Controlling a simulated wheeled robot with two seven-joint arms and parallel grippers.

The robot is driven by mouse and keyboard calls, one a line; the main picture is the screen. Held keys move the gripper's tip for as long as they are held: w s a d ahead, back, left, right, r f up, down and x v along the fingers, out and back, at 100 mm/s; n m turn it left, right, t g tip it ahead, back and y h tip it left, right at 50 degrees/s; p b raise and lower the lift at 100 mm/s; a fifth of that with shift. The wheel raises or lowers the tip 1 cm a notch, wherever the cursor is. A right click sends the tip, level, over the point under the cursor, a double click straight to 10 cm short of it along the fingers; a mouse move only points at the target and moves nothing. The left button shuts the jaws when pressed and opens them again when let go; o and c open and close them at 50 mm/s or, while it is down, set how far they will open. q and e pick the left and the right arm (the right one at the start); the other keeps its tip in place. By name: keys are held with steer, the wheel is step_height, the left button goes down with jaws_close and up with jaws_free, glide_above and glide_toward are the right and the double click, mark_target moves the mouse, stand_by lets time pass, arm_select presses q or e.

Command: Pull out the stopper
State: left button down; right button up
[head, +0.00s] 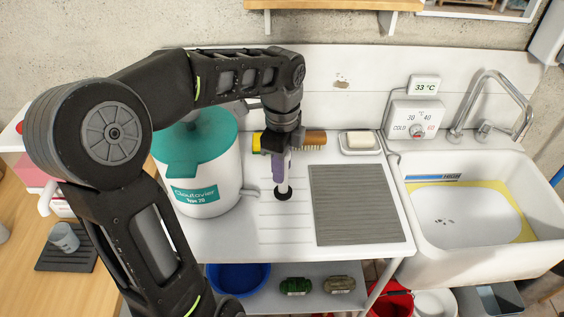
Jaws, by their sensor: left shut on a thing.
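My left gripper (281,150) points down over the white drainboard, left of the grey ribbed mat. It is shut on a slim purple and white rod with a black disc (283,194) at its lower end, which looks like the stopper. The arm partly hides the top of the rod. I cannot tell whether the disc touches the drainboard. The white sink (470,247) at the right has several dark marks, perhaps drain holes, on its floor. My right gripper is not in view.
A white tub with a teal lid (205,137) stands left of the gripper. A wooden-backed brush (312,138) and a soap dish (359,142) are behind it. The grey ribbed mat (358,205) lies to the right. The tap (492,105) rises behind the sink.

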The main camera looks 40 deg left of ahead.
arm_select(q)
steer(key=shift+f+b, duration=0.9)
steer(key=shift+f, duration=0.85)
steer(key=shift+f, duration=0.15)
steer(key=c, duration=1)
jaws_free()
step_height(320, 180, up, 8)
steer(key=shift+f, duration=0.1)
